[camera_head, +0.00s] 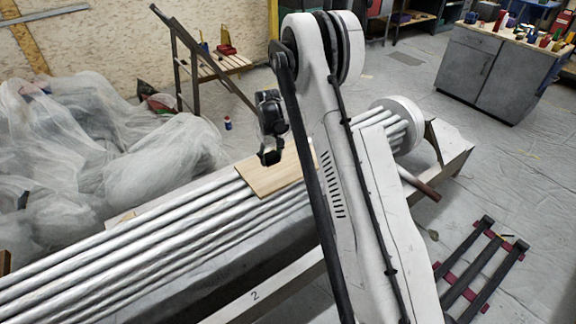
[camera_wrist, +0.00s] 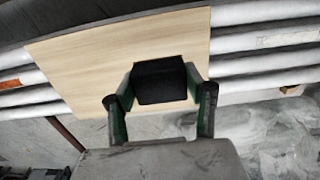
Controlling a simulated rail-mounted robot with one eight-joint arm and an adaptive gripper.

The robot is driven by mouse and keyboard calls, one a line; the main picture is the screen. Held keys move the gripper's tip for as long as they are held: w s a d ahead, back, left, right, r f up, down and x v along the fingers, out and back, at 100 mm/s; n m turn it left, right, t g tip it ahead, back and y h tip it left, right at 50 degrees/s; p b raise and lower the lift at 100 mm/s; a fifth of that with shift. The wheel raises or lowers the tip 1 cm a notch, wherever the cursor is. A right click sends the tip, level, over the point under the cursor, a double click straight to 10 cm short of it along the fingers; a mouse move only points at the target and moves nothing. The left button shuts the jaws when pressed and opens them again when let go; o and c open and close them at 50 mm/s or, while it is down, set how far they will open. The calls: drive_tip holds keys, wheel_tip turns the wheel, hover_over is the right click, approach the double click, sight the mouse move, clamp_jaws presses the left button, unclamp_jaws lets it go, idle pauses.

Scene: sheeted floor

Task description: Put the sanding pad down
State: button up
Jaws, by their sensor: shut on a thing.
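The sanding pad (camera_wrist: 160,82) is a dark, nearly black block in the wrist view, held between the two fingers of my gripper (camera_wrist: 160,88). My gripper is shut on it. Behind the pad in that view is a pale wooden board (camera_wrist: 80,55). In the head view my gripper (camera_head: 270,155) hangs over the left part of the same board (camera_head: 262,178), which lies across the white pipes. I cannot tell whether the pad touches the board. The pad is hard to tell from the dark gripper in the head view.
Several wrapped white pipes (camera_head: 130,245) run under the board to a round end (camera_head: 400,115). Plastic sheeting (camera_head: 100,140) is heaped at left. A folding wooden stand (camera_head: 215,66) stands behind. A grey cabinet (camera_head: 480,70) is at back right, and a dark rack (camera_head: 480,265) lies on the floor.

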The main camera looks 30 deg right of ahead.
hover_over(287, 169)
wheel_tip(287, 169, down, 5)
drive_tip(key=shift+r+b, duration=0.1)
drive_tip(key=shift+b, duration=0.35)
drive_tip(key=shift+f+b, duration=0.35)
drive_tip(key=shift+f, duration=1.65)
drive_tip(key=shift+f, duration=0.15)
drive_tip(key=o, duration=1.3)
drive_tip(key=shift+o, duration=0.2)
